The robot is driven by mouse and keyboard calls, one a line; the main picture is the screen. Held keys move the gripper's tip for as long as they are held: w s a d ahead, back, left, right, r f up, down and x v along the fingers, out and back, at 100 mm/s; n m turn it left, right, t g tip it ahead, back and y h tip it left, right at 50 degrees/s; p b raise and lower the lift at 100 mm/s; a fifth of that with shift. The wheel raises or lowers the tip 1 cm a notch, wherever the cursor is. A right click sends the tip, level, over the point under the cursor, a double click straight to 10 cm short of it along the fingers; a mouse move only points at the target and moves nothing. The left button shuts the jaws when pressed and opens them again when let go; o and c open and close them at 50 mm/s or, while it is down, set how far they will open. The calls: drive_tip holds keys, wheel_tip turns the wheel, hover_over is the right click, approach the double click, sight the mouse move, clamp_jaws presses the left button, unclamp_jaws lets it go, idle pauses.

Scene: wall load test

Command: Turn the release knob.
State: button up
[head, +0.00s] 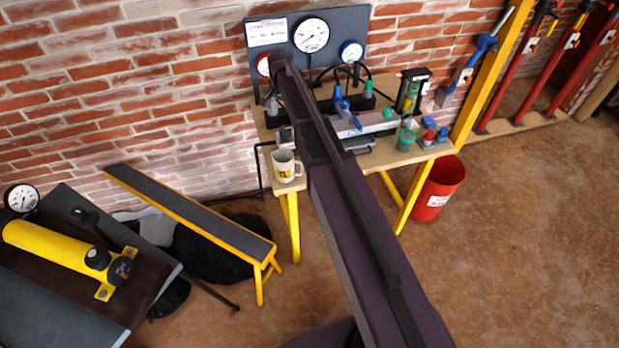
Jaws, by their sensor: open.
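A yellow cylindrical pump (55,250) lies on a dark bench at the lower left. A round black knob (97,258) sits near its right end, and a black end piece (121,269) is beside it. I cannot tell for sure which of these is the release knob. My long dark arm crosses the middle of the view from the bottom up toward the gauge board. My gripper cannot be made out in this view.
A pressure gauge (21,198) stands behind the pump. A narrow yellow-legged bench (190,218) is to its right. A wooden table (385,158) holds several tools, a mug (287,166) and a gauge board (350,22). A red bucket (438,188) stands beside it. The floor at right is clear.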

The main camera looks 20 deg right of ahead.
drive_tip(key=shift+r+p, duration=2.15)
drive_tip(key=shift+r, duration=0.35)
drive_tip(key=s+f+n+b, duration=0.4)
drive_tip(key=s, duration=1.1)
drive_tip(key=s+f+n+b, duration=0.4)
drive_tip(key=s+n, duration=0.1)
drive_tip(key=s, duration=0.9)
drive_tip(key=shift+s+d+f, duration=0.15)
drive_tip(key=shift+s+f, duration=0.05)
drive_tip(key=shift+s, duration=0.2)
idle(0.7)
